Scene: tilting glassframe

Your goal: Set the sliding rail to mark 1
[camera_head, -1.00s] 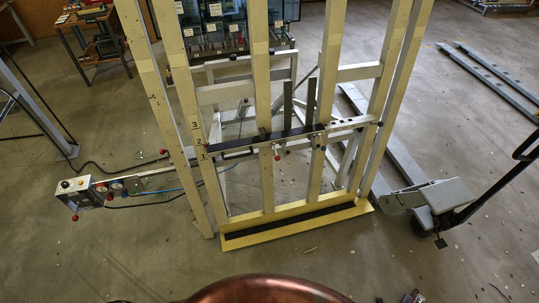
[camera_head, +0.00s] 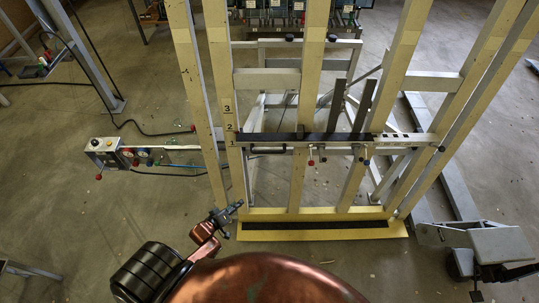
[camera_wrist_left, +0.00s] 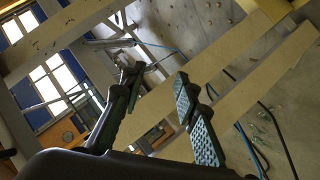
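The sliding rail (camera_head: 400,139), a horizontal black and silver bar, spans the pale yellow uprights of the glass frame. Its left end lies close beside marks 1 and 2 on the left upright; I cannot tell which it lines up with exactly. The numbers 3, 2 and 1 (camera_head: 229,126) run down that upright. Small red-tipped and dark handles (camera_head: 311,161) hang under the rail. My left gripper (camera_head: 228,214) is low, near the frame's bottom left corner, apart from the rail. In the left wrist view its two fingers (camera_wrist_left: 160,95) are spread and empty. My right gripper is out of view.
The yellow bottom ledge (camera_head: 395,229) with a black strip lies just right of my left gripper. A control box (camera_head: 103,147) with cables is at left. A pallet jack (camera_head: 495,245) stands at right.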

